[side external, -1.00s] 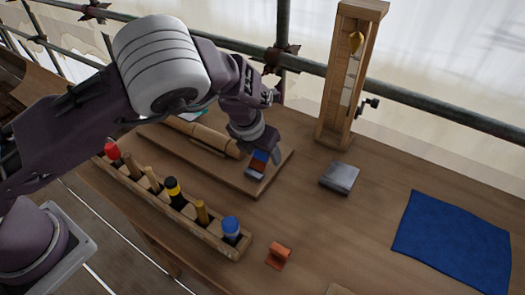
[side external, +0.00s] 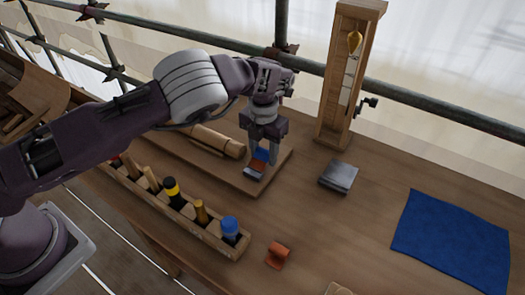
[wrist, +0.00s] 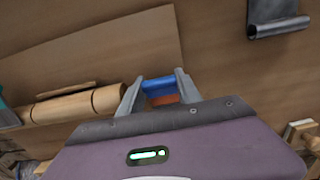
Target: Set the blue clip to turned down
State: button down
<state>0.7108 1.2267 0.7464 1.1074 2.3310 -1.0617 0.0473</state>
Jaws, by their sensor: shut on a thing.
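The blue clip (side external: 261,155) sits at the right end of the wooden board (side external: 240,182), next to a small orange-red part and a grey part. My gripper (side external: 262,158) points down over it, with a finger on each side. In the wrist view, the blue clip (wrist: 158,86) spans between my two fingertips, with the orange-red part (wrist: 165,99) just below it in the picture. The fingers are shut on the blue clip. They hide its ends, and I cannot tell which way it is turned.
A wooden roll (side external: 216,140) lies on the board to the left. A tool rack (side external: 213,237) with several handles stands in front. A grey metal block (side external: 339,176), an orange clip (side external: 278,254) and a blue cloth (side external: 453,240) lie on the right. A wooden plumb frame (side external: 328,100) stands behind.

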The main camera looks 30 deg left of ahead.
aim_at(265, 151)
dwell(0.4)
jog(key=c, duration=0.8)
grip_release()
notch_tip(265, 151, up, 7)
jog(key=shift+w+r, duration=0.1)
jog(key=shift+d, duration=0.1)
